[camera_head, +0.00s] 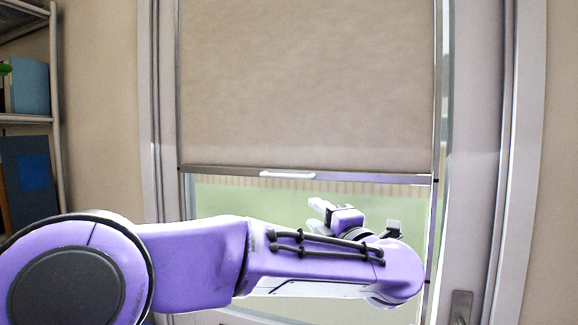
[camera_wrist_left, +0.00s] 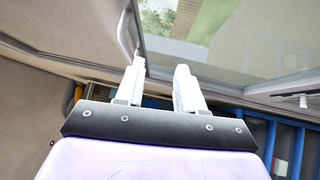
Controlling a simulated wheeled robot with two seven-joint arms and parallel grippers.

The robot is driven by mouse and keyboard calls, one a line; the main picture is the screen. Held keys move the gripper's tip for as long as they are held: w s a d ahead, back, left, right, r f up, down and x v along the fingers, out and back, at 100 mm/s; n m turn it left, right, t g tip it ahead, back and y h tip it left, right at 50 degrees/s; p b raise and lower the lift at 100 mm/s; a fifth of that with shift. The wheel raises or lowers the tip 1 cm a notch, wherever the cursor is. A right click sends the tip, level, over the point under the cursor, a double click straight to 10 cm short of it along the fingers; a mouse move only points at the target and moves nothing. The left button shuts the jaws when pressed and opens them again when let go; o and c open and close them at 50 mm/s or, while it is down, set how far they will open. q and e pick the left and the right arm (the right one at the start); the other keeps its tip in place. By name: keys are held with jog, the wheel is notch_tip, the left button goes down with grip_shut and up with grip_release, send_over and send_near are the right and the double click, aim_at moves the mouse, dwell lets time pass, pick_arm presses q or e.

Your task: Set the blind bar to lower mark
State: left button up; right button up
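The beige blind (camera_head: 300,85) covers the upper part of the window in the head view. Its grey bottom bar (camera_head: 225,171) hangs level across the window, with a white handle (camera_head: 287,174) at its middle. I cannot make out a lower mark. My left gripper (camera_head: 322,207) is below and a little right of the handle, apart from the bar. In the left wrist view, its two pale fingers (camera_wrist_left: 160,66) stand apart with nothing between them. My right gripper is not in view.
The window frame (camera_head: 497,150) stands to the right, with a dark latch (camera_head: 461,306) low on it. A shelf (camera_head: 28,118) with blue binders (camera_head: 28,86) stands at the far left. Bare glass (camera_head: 240,200) lies below the bar.

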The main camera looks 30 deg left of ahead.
pick_arm(q)
jog(key=n, duration=0.2)
send_near(287, 178)
jog(key=shift+g, duration=0.4)
jog(key=p+x, duration=0.1)
jog(key=x, duration=0.1)
jog(key=p+x, duration=0.2)
jog(key=x, duration=0.1)
jog(key=p+x, duration=0.1)
jog(key=x, duration=0.2)
jog(key=shift+w+a+r, duration=0.1)
jog(key=shift+w+r, duration=0.05)
jog(key=shift+r, duration=0.3)
jog(key=shift+w+a, duration=0.2)
jog(key=shift+a, duration=0.1)
jog(key=shift+w+f+y, duration=0.15)
jog(key=shift+y, duration=0.15)
grip_shut()
